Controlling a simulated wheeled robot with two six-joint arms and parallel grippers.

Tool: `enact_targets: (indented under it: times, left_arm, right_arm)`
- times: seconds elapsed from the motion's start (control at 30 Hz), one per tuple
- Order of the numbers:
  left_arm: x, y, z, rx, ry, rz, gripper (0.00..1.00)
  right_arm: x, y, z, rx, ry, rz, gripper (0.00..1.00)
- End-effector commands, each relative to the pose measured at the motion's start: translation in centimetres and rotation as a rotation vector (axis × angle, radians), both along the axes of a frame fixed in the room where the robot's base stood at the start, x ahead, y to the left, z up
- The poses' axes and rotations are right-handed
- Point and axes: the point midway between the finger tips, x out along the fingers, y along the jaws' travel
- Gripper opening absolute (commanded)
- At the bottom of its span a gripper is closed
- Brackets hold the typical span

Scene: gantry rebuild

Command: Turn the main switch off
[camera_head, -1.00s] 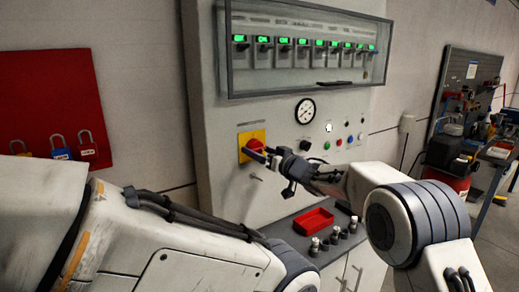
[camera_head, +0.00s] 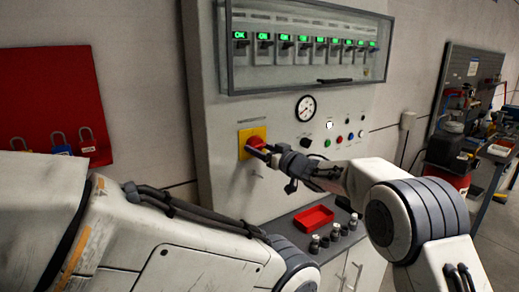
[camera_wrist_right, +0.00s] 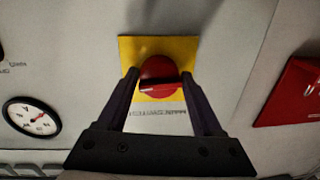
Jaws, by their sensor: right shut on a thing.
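The main switch is a red rotary knob (camera_head: 256,142) on a yellow plate (camera_head: 246,133), on the front of the grey cabinet. In the right wrist view the red knob (camera_wrist_right: 158,70) sits between my fingers, with the yellow plate (camera_wrist_right: 185,47) behind it and lettering beside the plate. My right gripper (camera_head: 266,152) is shut on the knob, a finger on each side; it also shows in the right wrist view (camera_wrist_right: 160,88). The knob's bar lies across the picture there. My left arm crosses the lower left of the head view, but its gripper is out of view.
A glazed box (camera_head: 300,55) with several green-lit breakers is above. A gauge (camera_head: 305,108) and buttons are right of the switch. A red tray (camera_head: 314,218) and small dark items stand on the ledge below. A red padlock board (camera_head: 50,105) hangs left.

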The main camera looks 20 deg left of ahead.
Motion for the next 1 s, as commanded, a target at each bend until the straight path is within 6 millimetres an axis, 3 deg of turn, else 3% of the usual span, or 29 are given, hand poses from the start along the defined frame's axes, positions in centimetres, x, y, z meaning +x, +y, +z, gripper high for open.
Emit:
enact_targets:
  times: [0.47,1.0]
  left_arm:
    - [0.0,0.0,-0.4,0.000,0.000,0.000,0.50]
    - [0.0,0.0,-2.1,0.000,0.000,0.000,0.50]
  right_arm:
    - [0.3,-0.3,0.2,-0.264,-0.340,-0.007,0.12]
    - [0.4,-0.4,0.4,-0.578,-0.744,-0.009,0.12]
